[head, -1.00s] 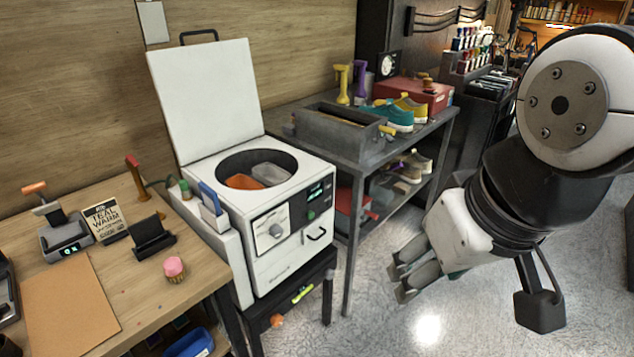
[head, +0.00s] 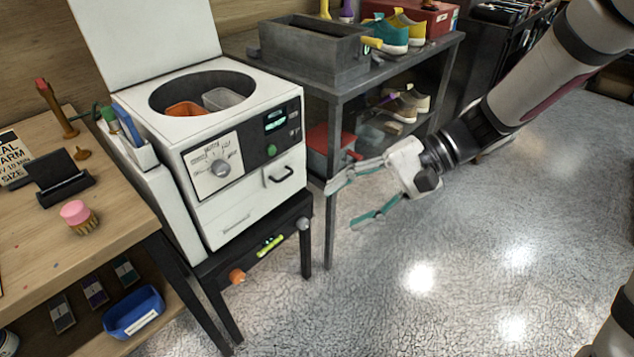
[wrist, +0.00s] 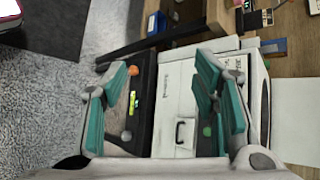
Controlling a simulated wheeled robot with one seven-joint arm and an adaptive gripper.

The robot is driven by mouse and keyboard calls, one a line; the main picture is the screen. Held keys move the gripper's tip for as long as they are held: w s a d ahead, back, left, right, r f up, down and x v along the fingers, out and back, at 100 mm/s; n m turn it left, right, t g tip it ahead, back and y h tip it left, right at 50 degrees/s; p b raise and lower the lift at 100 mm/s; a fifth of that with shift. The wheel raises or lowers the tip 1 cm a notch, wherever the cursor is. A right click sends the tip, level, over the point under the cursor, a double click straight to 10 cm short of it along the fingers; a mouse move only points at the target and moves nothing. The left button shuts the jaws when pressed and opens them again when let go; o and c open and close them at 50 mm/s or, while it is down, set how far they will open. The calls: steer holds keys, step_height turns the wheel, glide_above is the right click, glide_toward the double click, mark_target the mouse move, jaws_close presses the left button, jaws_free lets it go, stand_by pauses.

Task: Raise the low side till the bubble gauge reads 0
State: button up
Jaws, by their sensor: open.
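A white washer (head: 215,150) with a round dial and its lid up stands on a black stand (head: 255,254). The yellow-green bubble gauge (head: 270,246) is on the stand's front rail; its bubble is too small to read. An orange knob (head: 237,276) is at the rail's left end and a grey knob (head: 303,224) at its right end. My gripper (head: 345,207) is open and empty, right of the grey knob and apart from it. In the wrist view the gauge (wrist: 133,103) and grey knob (wrist: 126,136) show between the teal-padded fingers (wrist: 162,72).
A wooden table (head: 120,232) with a pink brush (head: 78,216) stands at left, a blue bin (head: 134,312) under it. A grey metal table (head: 345,85) with shoes stands behind my gripper, its leg close by.

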steer(key=w+a+f+m+t+y+b, duration=0.1)
steer(key=w+f+m+t+y+b, duration=0.15)
steer(key=w+f, duration=0.5)
steer(key=w+a+f+m+t+y+b, duration=0.1)
steer(key=w+a+f+m+y+b, duration=0.25)
steer(key=f, duration=0.75)
steer(key=m+t+h+b, duration=0.2)
steer(key=m+t+b, duration=0.6)
steer(key=t, duration=0.2)
glide_toward(306, 225)
steer(key=shift+g, duration=0.25)
steer(key=b+x, duration=0.3)
steer(key=x, duration=0.6)
steer(key=shift+r, duration=0.1)
steer(key=c, duration=1.2)
